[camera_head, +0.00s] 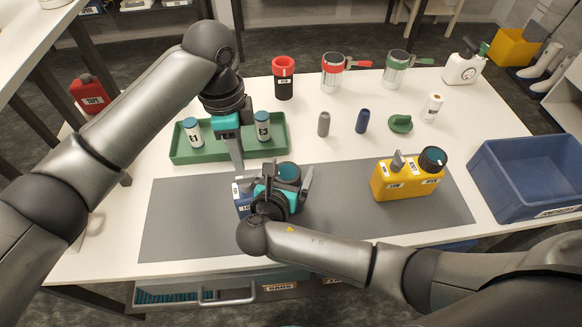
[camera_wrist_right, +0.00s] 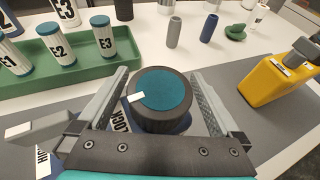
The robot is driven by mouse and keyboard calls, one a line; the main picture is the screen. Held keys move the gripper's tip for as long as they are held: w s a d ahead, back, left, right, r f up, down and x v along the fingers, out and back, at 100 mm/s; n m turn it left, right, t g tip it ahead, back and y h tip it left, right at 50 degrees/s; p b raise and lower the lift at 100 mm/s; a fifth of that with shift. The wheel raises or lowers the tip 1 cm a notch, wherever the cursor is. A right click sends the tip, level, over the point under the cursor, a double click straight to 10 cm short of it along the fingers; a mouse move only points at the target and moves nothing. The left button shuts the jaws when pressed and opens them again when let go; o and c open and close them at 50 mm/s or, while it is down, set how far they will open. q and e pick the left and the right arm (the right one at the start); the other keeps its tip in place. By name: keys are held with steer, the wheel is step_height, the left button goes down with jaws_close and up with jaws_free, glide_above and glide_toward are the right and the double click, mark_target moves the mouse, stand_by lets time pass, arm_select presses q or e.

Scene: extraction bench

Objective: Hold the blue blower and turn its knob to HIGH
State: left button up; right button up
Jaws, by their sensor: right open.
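The blue blower (camera_head: 243,198) stands on the grey mat, mostly covered by my right gripper. Its black knob with a teal top (camera_wrist_right: 164,92) fills the middle of the right wrist view, and a white mark on it points left. Partly hidden labels (camera_wrist_right: 43,160) show at lower left. My right gripper (camera_head: 287,185) is open, its fingers on either side of the knob with a gap at each side.
A green tray (camera_head: 215,155) with labelled bottles lies behind my left gripper. A yellow blower (camera_head: 405,182) stands on the right of the mat (camera_head: 190,230). A blue bin (camera_head: 530,175) is at far right. Small grey, blue and green items stand behind. The mat's left side is clear.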

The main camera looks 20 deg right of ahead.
steer(key=v, duration=1.1)
steer(key=shift+s, duration=0.15)
arm_select(q)
steer(key=shift+s, duration=0.1)
arm_select(e)
steer(key=shift+a+f, duration=0.1)
